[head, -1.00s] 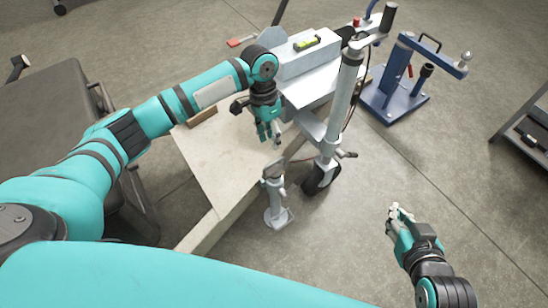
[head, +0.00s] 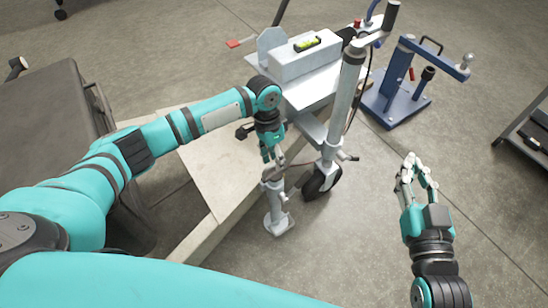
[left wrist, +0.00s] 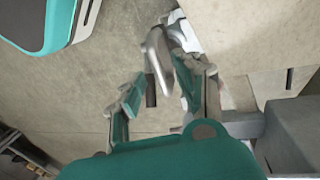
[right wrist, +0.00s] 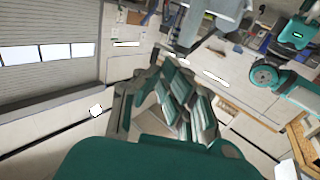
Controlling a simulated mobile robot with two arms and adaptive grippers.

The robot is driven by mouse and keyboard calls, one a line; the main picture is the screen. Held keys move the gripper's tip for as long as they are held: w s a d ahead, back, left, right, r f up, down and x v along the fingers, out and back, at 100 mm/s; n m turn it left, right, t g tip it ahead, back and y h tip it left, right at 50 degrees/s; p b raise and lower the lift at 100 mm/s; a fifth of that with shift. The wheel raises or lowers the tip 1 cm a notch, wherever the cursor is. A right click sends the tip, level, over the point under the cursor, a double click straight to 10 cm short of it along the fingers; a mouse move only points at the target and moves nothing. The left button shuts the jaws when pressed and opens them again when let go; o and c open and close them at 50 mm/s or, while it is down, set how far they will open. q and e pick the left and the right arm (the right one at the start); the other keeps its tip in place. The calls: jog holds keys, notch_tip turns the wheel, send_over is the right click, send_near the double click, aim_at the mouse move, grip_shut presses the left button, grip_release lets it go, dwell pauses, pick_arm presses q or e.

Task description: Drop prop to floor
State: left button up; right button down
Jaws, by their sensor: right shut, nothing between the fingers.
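The prop (head: 273,200) is a grey metal leg with a flat foot plate, upright on the floor beside the pale trailer deck (head: 215,180). My left gripper (head: 272,158) is just above the prop's top, fingers pointing down. In the left wrist view the fingers (left wrist: 158,95) are apart, with a metal handle (left wrist: 158,50) beyond their tips and partly beside the right finger. I cannot tell whether they touch it. My right gripper (head: 416,165) is shut and empty over open floor at the right; it also shows in the right wrist view (right wrist: 170,80).
A jockey wheel (head: 322,182) on a grey post (head: 342,100) stands close right of the prop. A grey box with a yellow level (head: 307,43) is behind. A blue stand (head: 395,85) is at the back right. The floor (head: 350,245) in front is clear.

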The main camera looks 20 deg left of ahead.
pick_arm(q)
grip_shut()
